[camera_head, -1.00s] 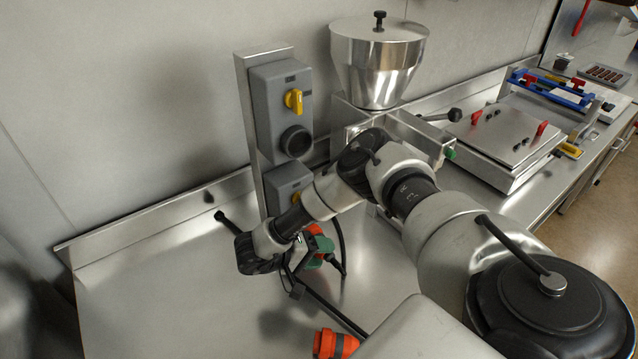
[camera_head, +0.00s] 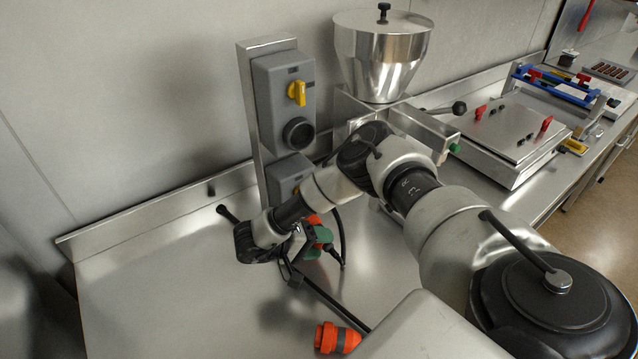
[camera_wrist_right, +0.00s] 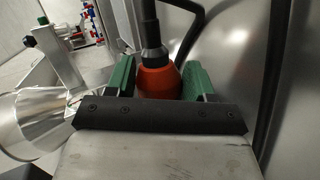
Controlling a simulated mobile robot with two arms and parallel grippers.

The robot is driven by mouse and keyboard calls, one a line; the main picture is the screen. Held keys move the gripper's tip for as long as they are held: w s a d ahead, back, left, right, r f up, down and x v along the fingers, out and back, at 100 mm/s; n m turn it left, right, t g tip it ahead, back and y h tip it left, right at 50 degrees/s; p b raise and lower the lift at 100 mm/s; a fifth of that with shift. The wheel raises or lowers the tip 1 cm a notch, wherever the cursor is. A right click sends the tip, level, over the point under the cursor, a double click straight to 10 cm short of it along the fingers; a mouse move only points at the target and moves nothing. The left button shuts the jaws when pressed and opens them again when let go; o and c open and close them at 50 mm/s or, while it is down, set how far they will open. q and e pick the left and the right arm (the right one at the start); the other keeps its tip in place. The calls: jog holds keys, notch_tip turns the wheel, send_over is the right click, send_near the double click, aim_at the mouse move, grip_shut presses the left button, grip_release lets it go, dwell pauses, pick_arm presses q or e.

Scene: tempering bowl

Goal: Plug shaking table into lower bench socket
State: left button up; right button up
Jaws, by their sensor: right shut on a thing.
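My right gripper (camera_head: 318,238) has green fingers and is shut on an orange-red plug (camera_wrist_right: 158,80) with a black cable. The plug is upright between the fingers in the right wrist view. In the head view it shows only in part, as red beside the green fingers. The lower socket box (camera_head: 287,176) is grey and sits low on a metal post. My right arm covers much of it, and its socket opening is hidden. The gripper is in front of and below this box. The gap between plug and socket cannot be seen. My left gripper is not in view.
An upper grey box (camera_head: 283,100) has a yellow switch and a black round socket (camera_head: 298,133). A second orange plug (camera_head: 338,338) lies on the bench (camera_head: 160,290). A steel hopper (camera_head: 382,55) and a flat-topped machine (camera_head: 508,135) stand right. The bench's left side is clear.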

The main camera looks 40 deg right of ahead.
jog(key=shift+w, duration=0.25)
dwell(0.4)
jog(key=o, duration=1)
jog(key=shift+a, duration=0.1)
